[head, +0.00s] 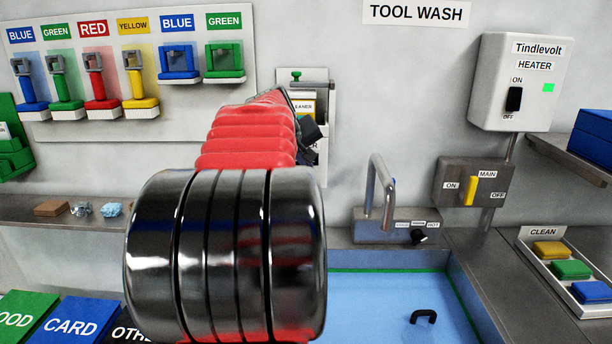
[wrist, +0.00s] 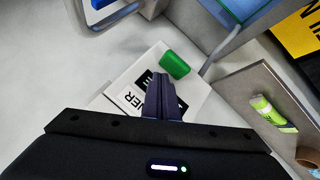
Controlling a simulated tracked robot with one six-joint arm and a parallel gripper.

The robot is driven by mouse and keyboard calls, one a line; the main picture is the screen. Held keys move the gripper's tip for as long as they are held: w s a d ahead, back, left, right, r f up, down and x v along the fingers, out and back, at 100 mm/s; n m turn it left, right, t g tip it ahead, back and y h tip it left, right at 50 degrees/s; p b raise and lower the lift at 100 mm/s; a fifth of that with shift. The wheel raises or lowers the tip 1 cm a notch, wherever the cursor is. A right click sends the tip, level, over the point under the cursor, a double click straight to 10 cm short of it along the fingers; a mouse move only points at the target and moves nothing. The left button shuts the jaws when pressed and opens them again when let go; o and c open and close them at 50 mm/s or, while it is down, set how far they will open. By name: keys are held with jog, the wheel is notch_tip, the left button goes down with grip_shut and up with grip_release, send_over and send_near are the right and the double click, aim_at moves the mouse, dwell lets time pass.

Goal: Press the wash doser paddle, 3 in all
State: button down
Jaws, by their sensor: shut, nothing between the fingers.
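The wash doser (head: 302,106) is on the back wall in the head view, with a label ending in "EANER" and a green part on top. My red-sleeved arm hides much of it. In the wrist view the white doser (wrist: 119,86) fills the middle, and a green block, which looks like its paddle (wrist: 174,65), sits just beyond my fingertips. My gripper (wrist: 163,80) is shut and empty, pointing at the doser front. I cannot tell whether the fingertips touch it. In the head view the dark gripper body (head: 310,130) shows partly behind my arm.
A tap (head: 380,195) and the blue wash basin (head: 385,295) are right of my arm. A heater (head: 520,82) and main switch (head: 472,182) are on the wall. Coloured tools hang at left. The wrist view shows a shelf panel with a green-labelled item (wrist: 268,109) at right.

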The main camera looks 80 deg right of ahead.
jog(key=shift+r, duration=0.35)
jog(key=shift+r, duration=2.85)
dwell(0.7)
jog(key=w+a+f+n+t+y, duration=0.1)
jog(key=w+a+f+n+t, duration=0.1)
jog(key=w+a, duration=0.65)
jog(key=w+a+f+n+t+y, duration=0.15)
jog(key=w+a, duration=0.45)
jog(key=a, duration=0.6)
jog(key=w+a+f+n+t+y, duration=0.1)
jog(key=w+a+f+t, duration=0.15)
jog(key=w+a, duration=0.6)
jog(key=s+a+f+n+y, duration=0.2)
jog(key=a+f, duration=0.3)
jog(key=a, duration=0.6)
jog(key=s+a+f+n+y, duration=0.1)
jog(key=s+a+f, duration=0.2)
jog(key=a, duration=0.8)
jog(key=s+a+f+n+y, duration=0.2)
jog(key=a+f, duration=0.5)
jog(key=a, duration=0.4)
jog(key=shift+s+a+n+t+y, duration=0.3)
jog(key=shift+s+a+n+y, duration=0.05)
jog(key=shift+a, duration=0.05)
jog(key=shift+s, duration=0.1)
